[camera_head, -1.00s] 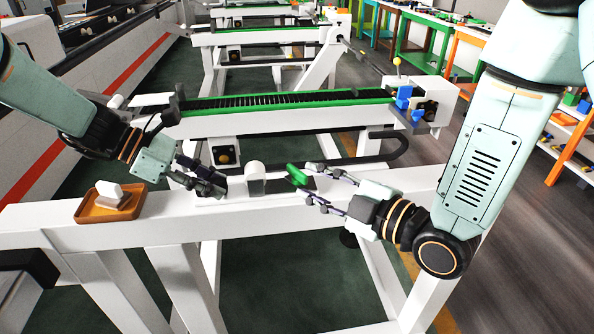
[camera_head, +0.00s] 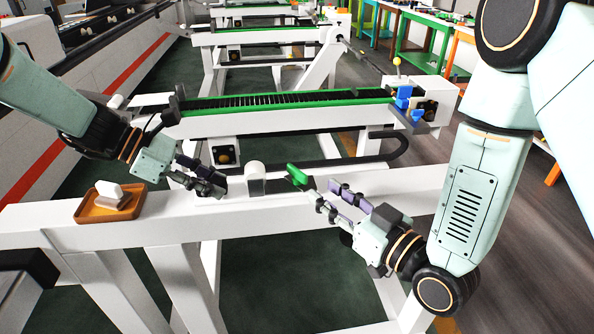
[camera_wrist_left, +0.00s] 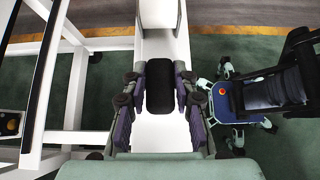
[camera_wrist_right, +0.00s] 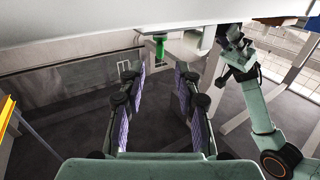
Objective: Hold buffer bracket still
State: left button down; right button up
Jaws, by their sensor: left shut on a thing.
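My left gripper (camera_head: 222,184) is low over the white beam. In the left wrist view its fingers (camera_wrist_left: 160,82) are closed on both sides of a black block (camera_wrist_left: 160,98), which I take to be the buffer bracket; fingers largely hide it in the head view. A pale, round-topped grey part (camera_head: 256,180) stands on the beam just right of it. A green piece (camera_head: 297,177) is at the beam further right. My right gripper (camera_head: 327,198) is open and empty, apart from the green piece, which also shows beyond its fingertips in the right wrist view (camera_wrist_right: 160,47).
An orange-brown tray (camera_head: 82,214) with a whitish block (camera_head: 109,191) sits on the left of the beam (camera_head: 150,232). Behind is a green-edged rail (camera_head: 285,98) with blue parts (camera_head: 404,98) at its right end. Open floor lies below the beam.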

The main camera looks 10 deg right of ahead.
aim_at(306, 179)
jog(key=x, duration=0.9)
jog(key=shift+w+a, duration=0.1)
jog(key=shift+w, duration=0.1)
grip_shut()
